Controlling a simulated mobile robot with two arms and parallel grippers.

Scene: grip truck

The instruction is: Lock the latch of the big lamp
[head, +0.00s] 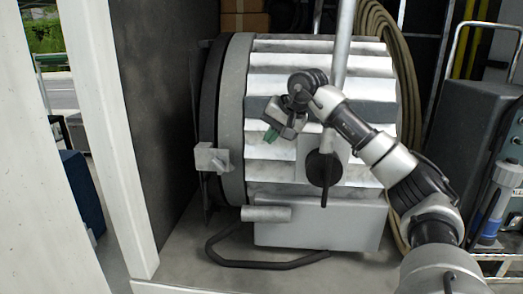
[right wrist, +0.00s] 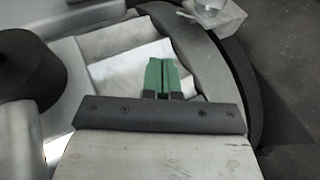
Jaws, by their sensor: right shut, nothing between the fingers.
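The big lamp (head: 275,150) is a large grey-white ribbed drum lying on its side, with a dark front ring at its left. The latch (head: 212,158) is a small pale block with a knob on the lamp's front rim, at the lower left. In the right wrist view the latch (right wrist: 218,12) shows at the top edge, partly cut off. My right gripper (head: 270,135) has green fingertips and is in front of the ribbed body, to the right of and above the latch, apart from it. In the wrist view its fingers (right wrist: 162,76) are together and empty. My left gripper is out of view.
A grey post (head: 343,60) and a dark round knob (head: 322,168) are at the lamp's near side. A black bar (head: 265,263) lies low in front. A white frame post (head: 107,130) stands left. Floor left of the latch looks clear.

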